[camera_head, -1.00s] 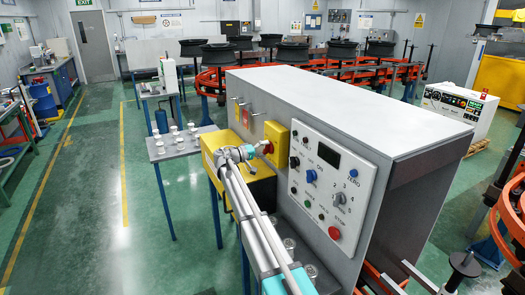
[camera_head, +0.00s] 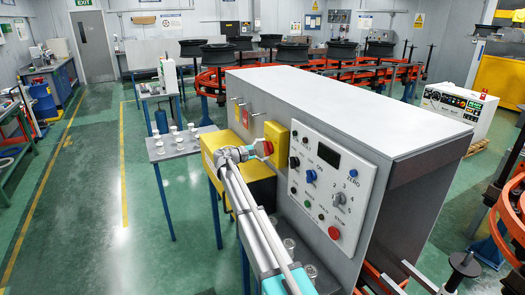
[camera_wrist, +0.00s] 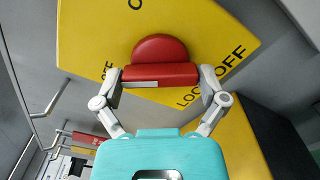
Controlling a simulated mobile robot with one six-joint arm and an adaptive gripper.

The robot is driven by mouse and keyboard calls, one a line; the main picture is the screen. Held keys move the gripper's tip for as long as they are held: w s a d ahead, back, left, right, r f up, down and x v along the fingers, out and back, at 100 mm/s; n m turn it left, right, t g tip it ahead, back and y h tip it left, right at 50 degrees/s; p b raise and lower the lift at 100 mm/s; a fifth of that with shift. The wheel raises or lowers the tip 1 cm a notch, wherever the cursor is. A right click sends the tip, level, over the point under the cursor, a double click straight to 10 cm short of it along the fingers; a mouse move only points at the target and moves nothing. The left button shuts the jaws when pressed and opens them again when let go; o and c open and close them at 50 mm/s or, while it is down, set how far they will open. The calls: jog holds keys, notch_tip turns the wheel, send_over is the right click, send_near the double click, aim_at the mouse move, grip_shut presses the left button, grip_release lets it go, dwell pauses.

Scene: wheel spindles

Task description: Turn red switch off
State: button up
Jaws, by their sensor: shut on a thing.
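The red switch (camera_wrist: 160,58) is a round red knob with a bar-shaped handle on a yellow plate (camera_wrist: 95,35) marked "OFF" and "LOCK". In the wrist view my gripper (camera_wrist: 160,80) has its two fingers against the two ends of the red bar, shut on it. In the head view the yellow switch box (camera_head: 276,138) is on the left part of the grey cabinet's front. My gripper there (camera_head: 258,152) reaches it from the left, and only a little of the red switch (camera_head: 267,148) shows beside the fingers.
The grey cabinet (camera_head: 340,100) carries a white control panel (camera_head: 330,185) with knobs and buttons to the right of the switch. A small table (camera_head: 180,150) with several white parts stands at the left.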

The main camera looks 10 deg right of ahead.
jog(key=shift+s+d+n, duration=0.1)
jog(key=shift+d+n, duration=0.05)
jog(key=shift+n, duration=0.95)
jog(key=o, duration=0.8)
jog(key=shift+f, duration=0.1)
jog(key=v, duration=1.2)
